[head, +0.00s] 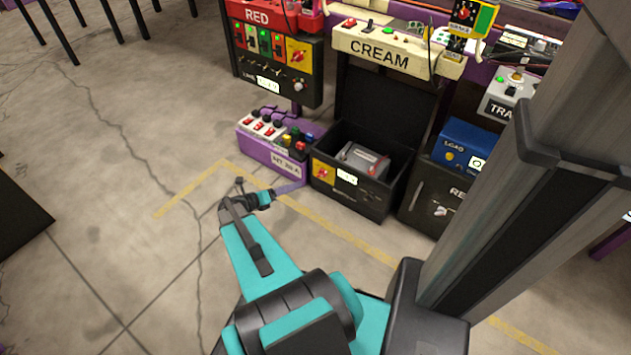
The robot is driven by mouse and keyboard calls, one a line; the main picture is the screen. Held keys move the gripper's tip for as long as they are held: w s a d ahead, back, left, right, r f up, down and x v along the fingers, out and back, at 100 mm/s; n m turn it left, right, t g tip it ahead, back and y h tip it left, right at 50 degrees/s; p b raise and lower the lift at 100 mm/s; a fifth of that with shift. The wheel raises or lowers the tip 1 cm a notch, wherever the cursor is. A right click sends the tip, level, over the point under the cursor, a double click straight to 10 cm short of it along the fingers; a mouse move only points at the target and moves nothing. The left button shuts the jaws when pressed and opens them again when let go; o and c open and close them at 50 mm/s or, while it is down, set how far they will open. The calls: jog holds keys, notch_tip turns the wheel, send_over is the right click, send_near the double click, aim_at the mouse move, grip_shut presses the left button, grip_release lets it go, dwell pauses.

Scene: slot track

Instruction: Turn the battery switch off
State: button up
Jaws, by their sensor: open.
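A black open box (345,195) stands on the floor with its lid raised and a grey battery-like block (362,160) inside. A red rotary switch on a yellow plate (323,172) is on its front; its exact setting is too small to tell. A similar red switch on a yellow plate (298,55) is on the black panel below the RED sign. I cannot tell from labels which is the battery switch. My gripper (268,198) is open and empty, left of the box and in front of the purple unit, apart from the box's switch. Its fingertips are small and hard to make out.
A purple unit (272,160) with several switches and knobs stands left of the box. A blue box (468,145) sits on a black cabinet (430,197) to the right. The CREAM console (395,52) overhangs behind.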

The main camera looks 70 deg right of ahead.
aim_at(320, 176)
jog(key=shift+s, duration=0.1)
dwell(0.3)
jog(key=b+x, duration=0.4)
jog(key=x, duration=0.8)
jog(key=shift+x, duration=0.85)
jog(key=shift+r, duration=0.1)
jog(key=shift+c, duration=0.2)
jog(key=c, duration=1)
